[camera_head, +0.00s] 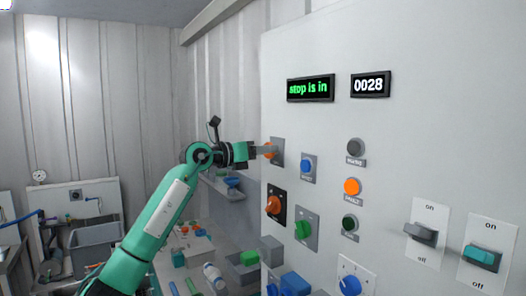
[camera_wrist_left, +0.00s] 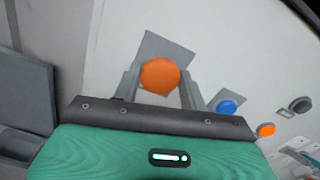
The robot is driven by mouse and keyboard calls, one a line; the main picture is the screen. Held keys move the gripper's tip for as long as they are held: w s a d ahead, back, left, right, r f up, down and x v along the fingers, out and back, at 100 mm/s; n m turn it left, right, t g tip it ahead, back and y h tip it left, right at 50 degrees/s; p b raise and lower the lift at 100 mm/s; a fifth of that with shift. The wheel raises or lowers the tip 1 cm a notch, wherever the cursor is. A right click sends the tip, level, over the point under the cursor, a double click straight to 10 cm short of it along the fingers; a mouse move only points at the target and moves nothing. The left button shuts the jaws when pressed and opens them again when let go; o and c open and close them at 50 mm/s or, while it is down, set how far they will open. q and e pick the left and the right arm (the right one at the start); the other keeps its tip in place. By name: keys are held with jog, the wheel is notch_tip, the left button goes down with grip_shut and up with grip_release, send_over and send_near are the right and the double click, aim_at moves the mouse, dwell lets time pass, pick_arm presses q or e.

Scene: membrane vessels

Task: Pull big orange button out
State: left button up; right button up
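The big orange button (camera_head: 269,149) sits on a grey plate at the left edge of the light panel. The display (camera_head: 310,88) above reads "stop is in" in green. My left gripper (camera_head: 266,151) reaches the button from the left. In the left wrist view the round orange button (camera_wrist_left: 160,76) lies between the two grey fingers of my left gripper (camera_wrist_left: 160,86), one at each side. The fingers are apart, and I see no clear grip on the button. Whether they touch its sides is hard to tell. My right gripper is not in view.
A blue button (camera_head: 307,166) is close on the right, and an orange rotary knob (camera_head: 273,205) is below. A green knob (camera_head: 303,229), more round buttons and two switches (camera_head: 421,235) are on the panel. A cluttered bench stands below my left arm.

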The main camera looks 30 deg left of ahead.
pick_arm(q)
grip_shut()
jog(key=shift+s+a+f+b, duration=0.15)
jog(key=shift+s+b, duration=0.15)
jog(key=shift+b, duration=0.05)
jog(key=c, duration=0.8)
grip_release()
jog(key=shift+s, duration=0.15)
jog(key=o, duration=1.4)
jog(key=shift+a, duration=0.1)
jog(key=shift+c, duration=0.2)
jog(key=shift+s+a, duration=0.1)
jog(key=shift+s, duration=0.05)
jog(key=b+v, duration=0.5)
jog(key=v, duration=0.9)
jog(key=shift+b, duration=0.4)
